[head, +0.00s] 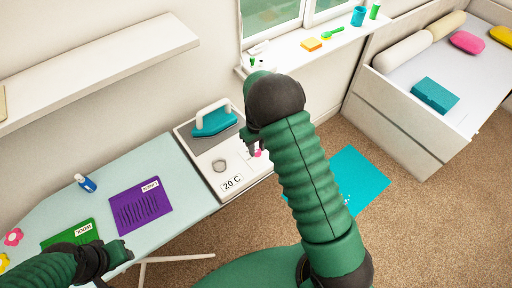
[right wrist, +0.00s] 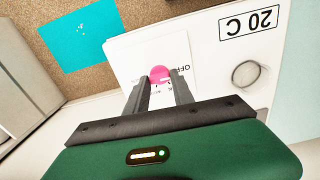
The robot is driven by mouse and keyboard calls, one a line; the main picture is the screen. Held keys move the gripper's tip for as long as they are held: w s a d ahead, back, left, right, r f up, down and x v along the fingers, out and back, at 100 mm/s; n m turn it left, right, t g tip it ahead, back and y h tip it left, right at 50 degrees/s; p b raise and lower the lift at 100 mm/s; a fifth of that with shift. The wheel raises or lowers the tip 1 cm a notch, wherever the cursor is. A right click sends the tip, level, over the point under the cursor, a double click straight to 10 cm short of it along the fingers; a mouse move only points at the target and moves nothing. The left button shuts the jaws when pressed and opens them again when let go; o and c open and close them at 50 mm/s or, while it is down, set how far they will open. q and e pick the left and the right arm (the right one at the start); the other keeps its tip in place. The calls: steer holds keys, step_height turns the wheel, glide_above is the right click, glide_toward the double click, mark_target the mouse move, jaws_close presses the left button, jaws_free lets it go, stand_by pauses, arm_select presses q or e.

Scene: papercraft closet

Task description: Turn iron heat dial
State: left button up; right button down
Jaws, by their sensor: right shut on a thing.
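The pink heat dial (right wrist: 159,74) sits on a white panel with partly hidden lettering in the right wrist view. My right gripper (right wrist: 160,80) is shut on the dial, one finger on each side. In the head view the dial (head: 258,153) shows as a small pink spot beside my right gripper (head: 251,142), partly hidden by the arm. The teal iron (head: 212,123) with a white handle rests on the back of its white station (head: 199,166). A label (head: 231,183) on the station reads 20 C. My left gripper (head: 122,252) is over the ironing board, its fingers unclear.
The pale ironing board (head: 179,190) holds a purple sheet (head: 140,207), a green sheet (head: 70,234) and a blue bottle (head: 86,183). A grey ring (head: 218,166) is on the station. A shelf (head: 90,72) juts from the wall. A teal mat (head: 357,178) lies on the floor.

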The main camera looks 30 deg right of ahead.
steer(key=shift+s+f+m, duration=0.1)
steer(key=shift+s+m, duration=0.1)
steer(key=shift+m, duration=0.7)
steer(key=m+p, duration=0.1)
steer(key=m, duration=0.2)
steer(key=m+p, duration=0.2)
steer(key=m, duration=0.4)
steer(key=shift+s+m, duration=0.1)
steer(key=shift+m, duration=0.3)
steer(key=m+p, duration=0.1)
steer(key=m, duration=0.5)
steer(key=m+p, duration=0.1)
steer(key=m, duration=0.4)
steer(key=shift+a+p, duration=0.1)
steer(key=shift+p, duration=0.25)
steer(key=shift+m, duration=0.4)
